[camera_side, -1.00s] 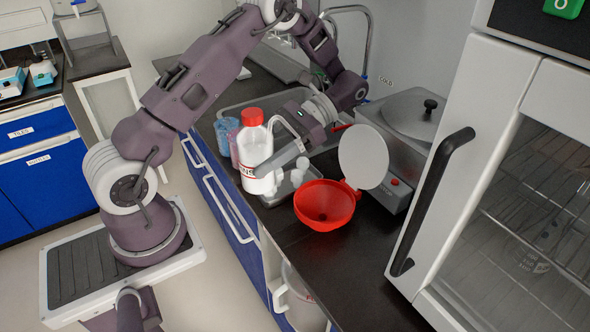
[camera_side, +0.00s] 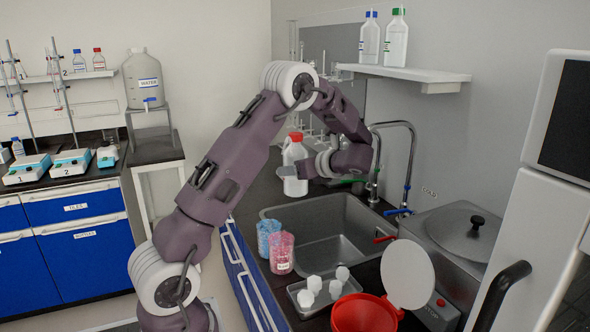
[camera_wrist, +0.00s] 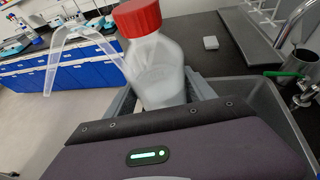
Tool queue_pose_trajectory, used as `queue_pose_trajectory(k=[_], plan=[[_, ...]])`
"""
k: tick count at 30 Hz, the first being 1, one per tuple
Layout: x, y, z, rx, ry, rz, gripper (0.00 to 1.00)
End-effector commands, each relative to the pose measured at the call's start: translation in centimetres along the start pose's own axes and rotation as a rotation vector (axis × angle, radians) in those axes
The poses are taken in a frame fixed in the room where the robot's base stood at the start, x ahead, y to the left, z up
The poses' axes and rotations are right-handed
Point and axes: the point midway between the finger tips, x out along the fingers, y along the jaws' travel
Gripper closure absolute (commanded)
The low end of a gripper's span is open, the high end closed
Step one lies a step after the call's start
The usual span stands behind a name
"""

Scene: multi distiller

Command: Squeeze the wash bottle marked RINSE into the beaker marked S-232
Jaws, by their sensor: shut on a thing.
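My gripper (camera_side: 303,172) is shut on a white wash bottle (camera_side: 293,158) with a red cap. It holds the bottle roughly upright beyond the far end of the sink. In the wrist view the bottle (camera_wrist: 158,75) fills the centre, its bent clear spout pointing left. Its label cannot be read now. A beaker with blue contents (camera_side: 268,236) and a beaker with pink contents (camera_side: 281,257) stand on the counter left of the sink, nearer the camera than the bottle. The pink one bears a white label too small to read, so I cannot tell which is S-232.
The sink (camera_side: 335,222) has tall taps behind it. A tray (camera_side: 300,306) with several small white pieces and a red funnel (camera_side: 364,315) with a raised white lid (camera_side: 408,273) are in front. A shelf (camera_side: 405,73) with bottles is above. A small white block (camera_wrist: 210,43) lies on the counter.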

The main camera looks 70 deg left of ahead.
Motion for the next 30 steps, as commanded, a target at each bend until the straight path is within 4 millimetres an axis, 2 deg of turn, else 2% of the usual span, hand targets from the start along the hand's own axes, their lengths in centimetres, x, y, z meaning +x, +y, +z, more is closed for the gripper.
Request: queue_pose_trajectory(k=[7,11,17,30], plan=[[2.3,0.1,-5.7,0.006,0.0,0.004,0.6],[3.4,0.1,-8.1,0.002,0.0,0.004,0.6],[4.0,0.1,-9.7,-0.001,-0.001,0.003,0.6],[5.9,0.0,-14.4,-0.001,-0.001,0.002,0.6]])
